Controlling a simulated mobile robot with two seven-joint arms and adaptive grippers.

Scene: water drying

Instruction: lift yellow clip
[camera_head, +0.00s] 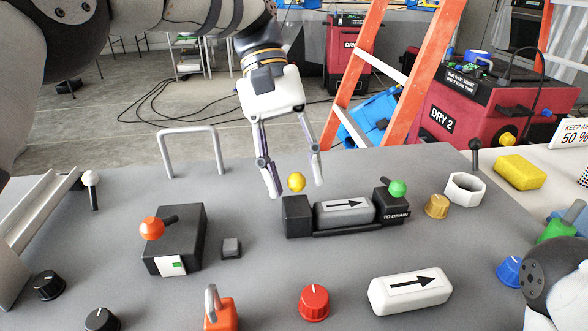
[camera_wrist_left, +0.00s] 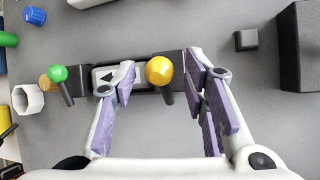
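The yellow clip shows as a yellow round knob (camera_head: 297,182) at the left end of a black holder (camera_head: 298,216). The holder cradles a grey cylinder with an arrow (camera_head: 345,211). A green knob (camera_head: 397,188) sits at its right end. My left gripper (camera_head: 297,188) is open, pointing down, with one finger on each side of the yellow knob. In the left wrist view the yellow knob (camera_wrist_left: 159,70) lies between the two purple-padded fingers (camera_wrist_left: 161,66), with a gap on both sides.
A black block with an orange knob (camera_head: 152,229) stands to the left, with a small dark cube (camera_head: 231,248) beside it. A white arrow cylinder (camera_head: 410,291), a red dial (camera_head: 313,302) and an orange padlock (camera_head: 220,314) are in front. A white hex nut (camera_head: 465,189) is at right.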

